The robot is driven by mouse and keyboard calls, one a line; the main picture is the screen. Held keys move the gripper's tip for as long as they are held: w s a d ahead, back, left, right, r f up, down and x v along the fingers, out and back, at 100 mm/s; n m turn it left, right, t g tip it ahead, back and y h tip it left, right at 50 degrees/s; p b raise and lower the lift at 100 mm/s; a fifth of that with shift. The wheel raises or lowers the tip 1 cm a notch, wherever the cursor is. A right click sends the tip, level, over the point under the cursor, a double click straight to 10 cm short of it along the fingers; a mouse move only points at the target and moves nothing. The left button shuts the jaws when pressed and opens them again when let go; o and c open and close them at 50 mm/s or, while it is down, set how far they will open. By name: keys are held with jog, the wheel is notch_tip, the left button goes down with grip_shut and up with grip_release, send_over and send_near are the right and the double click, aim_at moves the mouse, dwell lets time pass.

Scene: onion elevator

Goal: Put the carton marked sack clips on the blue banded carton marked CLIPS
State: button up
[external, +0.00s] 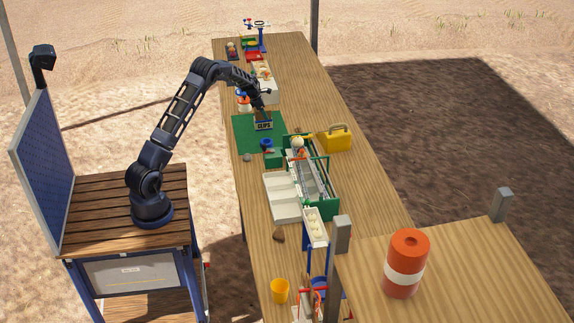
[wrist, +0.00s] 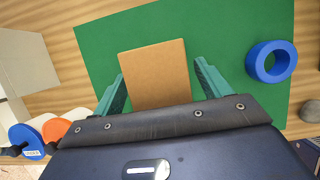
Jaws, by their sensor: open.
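The blue banded carton marked CLIPS (external: 264,125) stands on a green mat (external: 244,143), its label facing the camera. Brown cardboard shows above its label, just under my gripper (external: 262,104); at this size I cannot tell whether this is a second carton. In the wrist view a plain brown carton top (wrist: 153,58) lies between the green fingers of my gripper (wrist: 160,72). The fingers are apart, with green mat showing between each finger and the carton. No sack clips marking is readable in either view, and the lower carton sides are hidden in the wrist view.
A blue ring (wrist: 271,61) lies on the mat right of the carton in the wrist view. Orange and blue-capped items (wrist: 55,130) stand at the left. A yellow case (external: 335,139) and a green-framed conveyor (external: 312,180) stand on the long table nearby.

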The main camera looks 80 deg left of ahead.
jog(key=v, duration=1.1)
jog(key=shift+s+r, duration=0.2)
jog(key=shift+r, duration=0.15)
jog(key=shift+d+r, duration=0.1)
jog(key=shift+d, duration=0.05)
jog(key=w+d+r+m, duration=0.1)
jog(key=d+r+m, duration=0.3)
jog(key=d+r, duration=0.45)
jog(key=d+r+m, duration=0.4)
jog(key=d+r, duration=0.2)
jog(key=d, duration=0.6)
jog(key=s+d+r+m+h, duration=0.1)
jog(key=s+d+r+m, duration=0.25)
jog(key=d, duration=0.55)
jog(key=s+d+r+m, duration=0.2)
jog(key=d+r+m, duration=0.25)
jog(key=d, duration=0.45)
jog(key=s+d+r+m, duration=0.3)
jog(key=s+d+m, duration=0.7)
jog(key=s+d, duration=0.6)
jog(key=s+d+f+m, duration=0.2)
jog(key=s+d+m, duration=0.3)
jog(key=s, duration=0.2)
jog(key=s+d+f+m+y, duration=0.1)
jog(key=s+d+f+m, duration=0.2)
jog(key=s+d+m, duration=0.2)
jog(key=shift+s, duration=0.95)
